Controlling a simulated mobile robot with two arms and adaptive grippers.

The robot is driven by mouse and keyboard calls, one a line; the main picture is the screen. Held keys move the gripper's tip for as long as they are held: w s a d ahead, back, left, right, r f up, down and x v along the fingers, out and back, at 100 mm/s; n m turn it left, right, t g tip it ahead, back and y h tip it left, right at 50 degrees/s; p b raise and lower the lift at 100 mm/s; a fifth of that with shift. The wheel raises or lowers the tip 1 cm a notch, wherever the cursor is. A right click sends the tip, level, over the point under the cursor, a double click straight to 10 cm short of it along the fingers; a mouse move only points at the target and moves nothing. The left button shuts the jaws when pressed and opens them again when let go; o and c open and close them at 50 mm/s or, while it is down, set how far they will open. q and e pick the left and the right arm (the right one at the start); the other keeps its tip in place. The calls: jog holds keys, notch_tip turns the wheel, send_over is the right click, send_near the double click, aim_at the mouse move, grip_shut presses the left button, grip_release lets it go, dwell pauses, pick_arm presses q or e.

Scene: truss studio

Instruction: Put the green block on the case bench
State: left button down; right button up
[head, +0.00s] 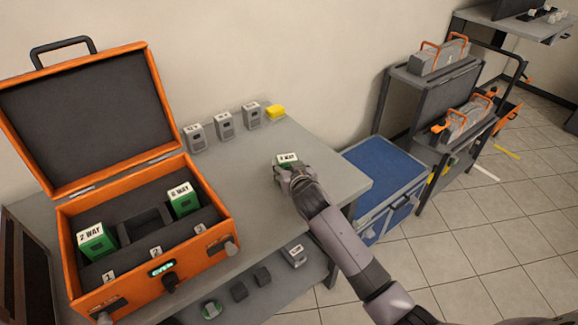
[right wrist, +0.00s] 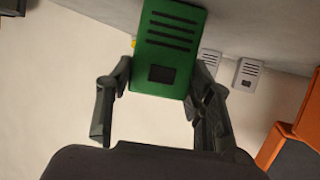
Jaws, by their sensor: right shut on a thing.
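A green block (head: 285,160) with a white "WAY" label sits in my right gripper (head: 297,181), over the right part of the grey case bench (head: 258,190). In the right wrist view the green block (right wrist: 168,50) shows its slotted face between the two fingers of the right gripper (right wrist: 163,75), which is shut on it. I cannot tell whether the block touches the bench top. The gripper and arm hide the block's lower part in the head view. My left gripper is not in view.
An open orange case (head: 215,238) stands on the bench's left, with two green blocks (head: 95,243) (head: 184,200) in it. A blue box (head: 385,170) and racks stand right. Bench top between is clear.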

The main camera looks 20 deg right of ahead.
jog(key=o, duration=1.4)
jog(key=shift+f, duration=0.1)
jog(key=shift+s+r, duration=0.15)
jog(key=shift+r, duration=0.05)
jog(key=v, duration=1.1)
jog(key=shift+s+r, duration=0.2)
jog(key=shift+s, duration=0.1)
